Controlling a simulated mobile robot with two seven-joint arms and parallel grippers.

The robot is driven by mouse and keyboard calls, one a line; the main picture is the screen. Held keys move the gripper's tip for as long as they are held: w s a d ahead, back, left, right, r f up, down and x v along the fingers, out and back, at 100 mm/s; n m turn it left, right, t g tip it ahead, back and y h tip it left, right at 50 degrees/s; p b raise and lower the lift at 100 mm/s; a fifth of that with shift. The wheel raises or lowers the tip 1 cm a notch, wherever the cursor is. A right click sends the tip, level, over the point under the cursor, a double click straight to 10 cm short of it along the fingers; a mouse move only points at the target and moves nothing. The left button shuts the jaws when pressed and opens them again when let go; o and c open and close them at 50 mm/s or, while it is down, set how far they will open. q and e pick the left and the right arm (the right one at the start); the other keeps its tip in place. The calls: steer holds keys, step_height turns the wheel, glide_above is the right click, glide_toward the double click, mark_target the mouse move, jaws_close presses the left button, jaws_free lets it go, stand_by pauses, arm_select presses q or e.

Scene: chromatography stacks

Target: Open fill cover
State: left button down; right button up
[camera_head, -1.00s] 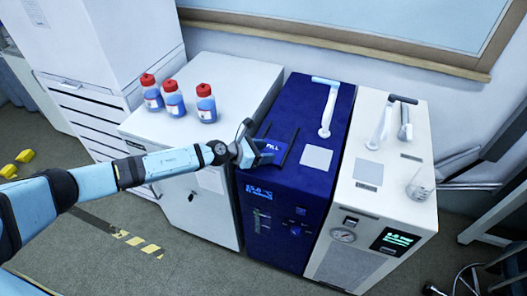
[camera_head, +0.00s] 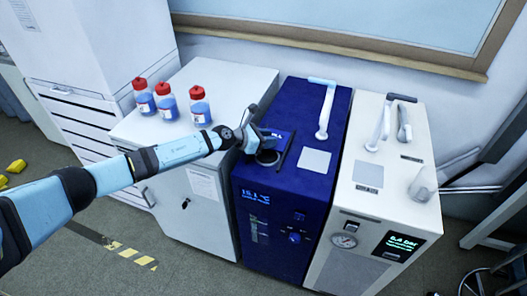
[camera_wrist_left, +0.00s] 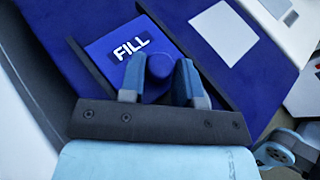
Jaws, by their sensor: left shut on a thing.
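The fill cover (camera_head: 281,137) is a blue plate on top of the dark blue unit (camera_head: 308,172), near its left edge. It lies between two dark rails. In the left wrist view the cover (camera_wrist_left: 112,50) carries the word FILL and a round blue knob (camera_wrist_left: 160,67). My left gripper (camera_head: 262,139) is shut on this knob, one finger on each side; the fingers also show in the left wrist view (camera_wrist_left: 160,80). My right gripper is not in view.
A white cabinet (camera_head: 222,85) at the left bears several red-capped bottles (camera_head: 167,101). A cream unit (camera_head: 398,172) with handles and a gauge stands close at the right. A blue-topped handle (camera_head: 327,108) rises from the blue unit. The wall is behind.

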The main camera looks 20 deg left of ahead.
arm_select(q)
steer(key=c, duration=0.8)
jaws_free()
steer(key=shift+c, duration=0.2)
steer(key=v, duration=1.4)
steer(key=shift+d, duration=0.1)
